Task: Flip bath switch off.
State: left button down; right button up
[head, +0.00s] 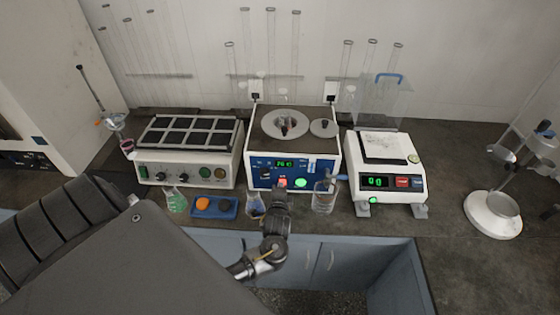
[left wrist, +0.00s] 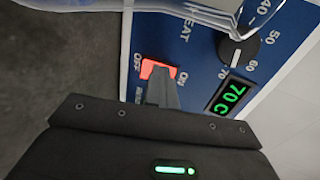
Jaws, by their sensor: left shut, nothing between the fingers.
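The water bath (head: 262,172) is the white unit with a blue front panel in the middle of the bench, with a lit green display (head: 284,163). The bath switch (left wrist: 158,69) is a red, lit rocker between the OFF and ON labels. My left gripper (head: 280,192) is shut and empty in front of the panel's lower part. In the left wrist view its fingertips (left wrist: 160,82) are right at the switch and cover part of it; I cannot tell whether they touch. My right gripper is not in view.
A glass beaker (head: 324,198) and a small flask (head: 255,205) stand close on either side of my left gripper. A blue tray (head: 228,212) and a green flask (head: 175,200) stand farther left. A balance (head: 388,178) stands right, a hotplate-like unit (head: 190,170) left.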

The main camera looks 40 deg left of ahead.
pick_arm(q)
jog(key=p+v, duration=0.2)
jog(key=v, duration=1.2)
jog(key=shift+r, duration=0.3)
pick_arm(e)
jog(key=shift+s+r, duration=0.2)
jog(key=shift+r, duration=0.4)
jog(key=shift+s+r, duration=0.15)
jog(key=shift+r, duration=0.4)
pick_arm(q)
jog(key=shift+w, duration=0.1)
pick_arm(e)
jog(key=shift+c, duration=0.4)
